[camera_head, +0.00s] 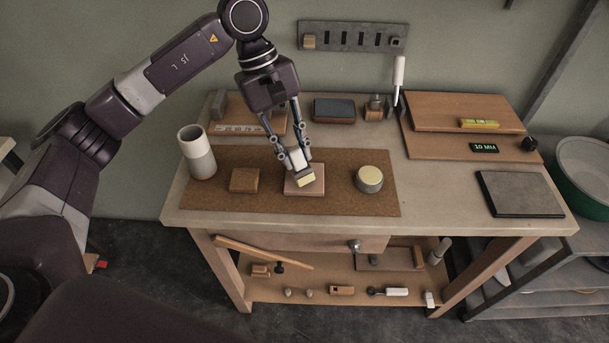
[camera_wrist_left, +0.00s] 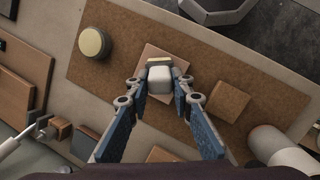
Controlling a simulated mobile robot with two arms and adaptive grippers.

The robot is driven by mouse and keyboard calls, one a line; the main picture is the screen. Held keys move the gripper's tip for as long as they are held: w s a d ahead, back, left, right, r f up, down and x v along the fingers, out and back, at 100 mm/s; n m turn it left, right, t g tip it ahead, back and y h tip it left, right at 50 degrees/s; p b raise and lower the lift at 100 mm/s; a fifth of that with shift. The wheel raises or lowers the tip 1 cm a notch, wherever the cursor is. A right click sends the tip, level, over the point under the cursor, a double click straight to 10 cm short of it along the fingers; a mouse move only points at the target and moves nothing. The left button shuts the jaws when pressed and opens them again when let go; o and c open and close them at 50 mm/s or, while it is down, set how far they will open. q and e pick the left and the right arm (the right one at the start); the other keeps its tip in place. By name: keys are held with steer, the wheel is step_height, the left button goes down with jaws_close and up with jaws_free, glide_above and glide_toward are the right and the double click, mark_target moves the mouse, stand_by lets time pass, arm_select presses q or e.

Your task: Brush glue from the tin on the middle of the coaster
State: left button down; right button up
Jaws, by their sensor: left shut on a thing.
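My left gripper (camera_head: 294,158) is shut on a brush (camera_head: 299,163) with a pale grey-white body and a yellowish tip. In the left wrist view the brush (camera_wrist_left: 160,79) sits between the fingertips (camera_wrist_left: 157,92). The brush tip is over the coaster (camera_head: 291,187), a pinkish square slab on the brown mat; I cannot tell whether it touches. The coaster (camera_wrist_left: 161,52) is partly hidden by the brush in the wrist view. The round tin (camera_head: 369,179), with a cream top, stands to the right on the mat and also shows in the wrist view (camera_wrist_left: 91,41). My right gripper is not in view.
A wooden block (camera_head: 244,180) lies left of the coaster on the mat (camera_head: 340,204). A white and grey cup (camera_head: 198,152) stands at the mat's left end. Behind are a dark block (camera_head: 334,110) and wooden boards (camera_head: 460,112). A dark slab (camera_head: 519,194) lies at right.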

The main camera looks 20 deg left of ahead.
arm_select(q)
steer(key=shift+s+d+f+b, duration=0.15)
steer(key=shift+s+b, duration=0.15)
steer(key=shift+s, duration=0.4)
stand_by(0.5)
steer(key=shift+w, duration=0.45)
steer(key=shift+w+a+r+b, duration=0.1)
steer(key=shift+w+a, duration=0.1)
steer(key=shift+w, duration=0.4)
steer(key=shift+w+a+r+b, duration=0.1)
steer(key=shift+w+a, duration=0.05)
steer(key=shift+w, duration=0.4)
steer(key=shift+w+a+r+b, duration=0.1)
steer(key=shift+w+a, duration=0.1)
steer(key=shift+w, duration=0.4)
steer(key=shift+w+f, duration=0.1)
